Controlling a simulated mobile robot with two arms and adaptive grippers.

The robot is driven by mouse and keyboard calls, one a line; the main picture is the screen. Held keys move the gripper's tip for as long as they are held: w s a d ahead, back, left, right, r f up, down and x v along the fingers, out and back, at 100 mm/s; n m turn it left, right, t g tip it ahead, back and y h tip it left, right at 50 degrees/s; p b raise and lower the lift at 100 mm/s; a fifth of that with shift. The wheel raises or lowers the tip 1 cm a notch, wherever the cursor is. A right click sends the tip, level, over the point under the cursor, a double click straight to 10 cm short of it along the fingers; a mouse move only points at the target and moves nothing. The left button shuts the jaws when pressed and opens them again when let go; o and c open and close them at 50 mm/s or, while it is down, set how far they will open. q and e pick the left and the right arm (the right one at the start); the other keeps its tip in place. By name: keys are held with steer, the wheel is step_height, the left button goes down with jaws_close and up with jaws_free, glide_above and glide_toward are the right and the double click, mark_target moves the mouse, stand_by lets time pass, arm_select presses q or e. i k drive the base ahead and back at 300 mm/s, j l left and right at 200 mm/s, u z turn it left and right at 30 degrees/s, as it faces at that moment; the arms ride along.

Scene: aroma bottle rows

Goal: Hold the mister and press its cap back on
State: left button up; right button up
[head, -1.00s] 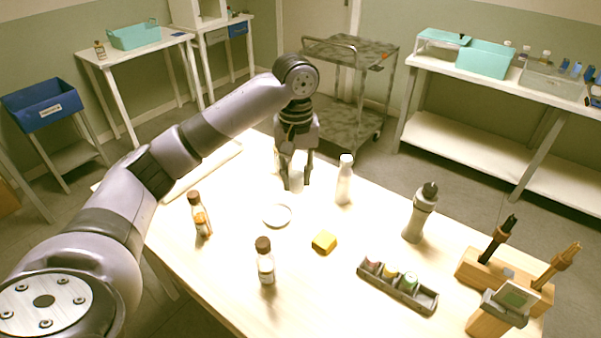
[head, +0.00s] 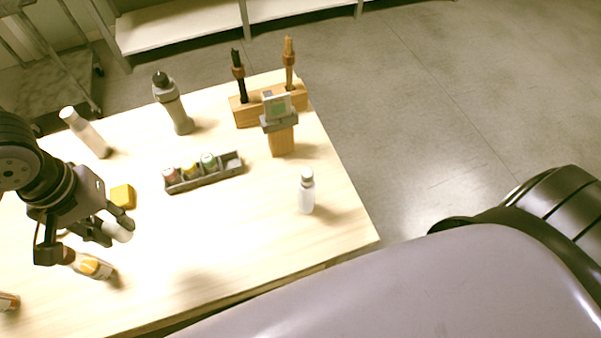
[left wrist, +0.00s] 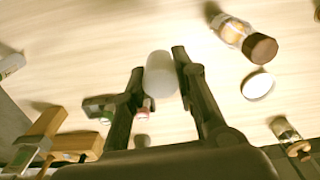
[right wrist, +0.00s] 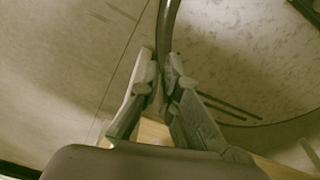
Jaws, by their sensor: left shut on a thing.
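My left gripper (head: 108,232) is shut on a small white cylinder (head: 122,230), which looks like a cap, held above the left part of the table; the white cylinder also shows between the fingers in the left wrist view (left wrist: 160,75). A small white bottle with a greyish top (head: 306,192) stands upright near the table's right edge. A taller white bottle (head: 85,133) stands at the back left. I cannot tell which bottle is the mister. My right gripper (right wrist: 161,62) points at the floor, its fingertips close together; whether they meet is unclear.
The front middle of the table is clear.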

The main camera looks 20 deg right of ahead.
mark_target(306, 190)
steer(key=z, duration=1.15)
steer(key=k+j+z, duration=0.2)
steer(key=k+j, duration=0.35)
